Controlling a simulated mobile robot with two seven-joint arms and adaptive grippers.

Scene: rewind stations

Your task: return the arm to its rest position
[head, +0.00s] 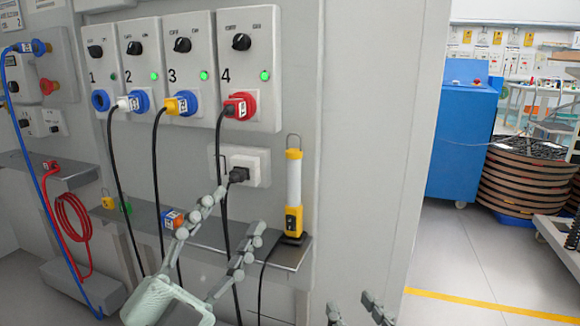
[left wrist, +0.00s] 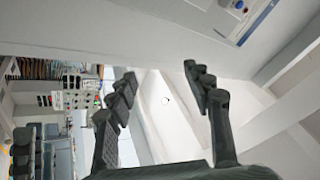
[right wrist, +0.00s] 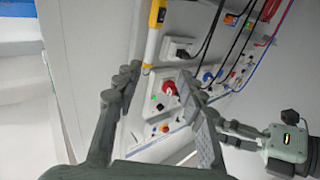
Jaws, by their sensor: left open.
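My left gripper (head: 241,210) is open and empty in the head view, in front of the shelf and below socket 4. Its two fingers stand apart, also in the left wrist view (left wrist: 160,72), with nothing between them. My right gripper (head: 350,303) shows only its fingertips at the bottom edge of the head view. In the right wrist view (right wrist: 157,75) its fingers are apart with nothing between them. The left gripper's grey-green body (right wrist: 290,145) shows at the right of that view.
A wall panel carries numbered switch boxes (head: 249,65) with plugged black cables hanging down. A yellow work lamp (head: 294,195) stands upright on the grey shelf (head: 210,232). An orange-and-blue plug (head: 173,218) lies on the shelf. Open floor (head: 470,265) is at the right, before a blue cabinet (head: 462,140).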

